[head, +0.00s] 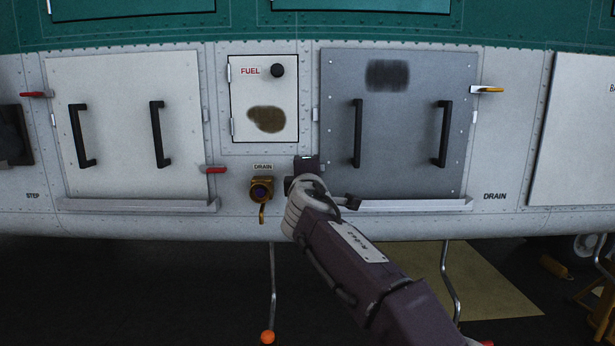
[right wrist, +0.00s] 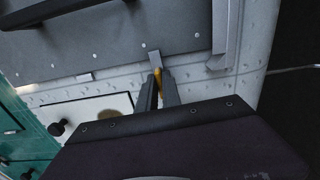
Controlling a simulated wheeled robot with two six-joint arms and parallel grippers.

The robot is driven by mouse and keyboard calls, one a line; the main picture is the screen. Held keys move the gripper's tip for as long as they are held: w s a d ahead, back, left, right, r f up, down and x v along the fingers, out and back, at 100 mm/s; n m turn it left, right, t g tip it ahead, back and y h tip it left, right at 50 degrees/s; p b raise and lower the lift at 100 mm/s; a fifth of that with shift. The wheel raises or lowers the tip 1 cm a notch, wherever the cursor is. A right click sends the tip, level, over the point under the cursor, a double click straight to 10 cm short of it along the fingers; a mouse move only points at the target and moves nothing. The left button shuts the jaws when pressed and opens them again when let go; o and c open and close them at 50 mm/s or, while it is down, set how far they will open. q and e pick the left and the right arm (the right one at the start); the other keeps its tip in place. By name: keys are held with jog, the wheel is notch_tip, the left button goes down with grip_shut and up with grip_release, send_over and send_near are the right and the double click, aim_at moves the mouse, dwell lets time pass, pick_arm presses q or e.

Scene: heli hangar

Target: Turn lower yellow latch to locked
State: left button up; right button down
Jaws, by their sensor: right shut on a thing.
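The lower yellow latch (right wrist: 158,71) shows in the right wrist view as a small yellow piece between my fingertips, beside a light metal tab at the dark grey panel's edge. My right gripper (right wrist: 160,82) is shut on it. In the head view my right gripper (head: 306,166) is at the lower left edge of the dark grey panel (head: 400,130) and hides the latch. Which way the latch handle points cannot be told. The upper yellow latch (head: 490,89) sticks out to the right at that panel's upper right edge. My left gripper is not in view.
A white fuel door (head: 264,98) and a brass drain valve (head: 262,189) are just left of my right gripper. Black handles (head: 357,133) stand out from the panels. Red latches (head: 215,170) flank the left panel (head: 125,125). A light ledge runs below the grey panel.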

jog(key=shift+m, duration=0.4)
jog(key=c, duration=1.5)
grip_release()
jog(key=s+b, duration=0.2)
jog(key=s, duration=0.7)
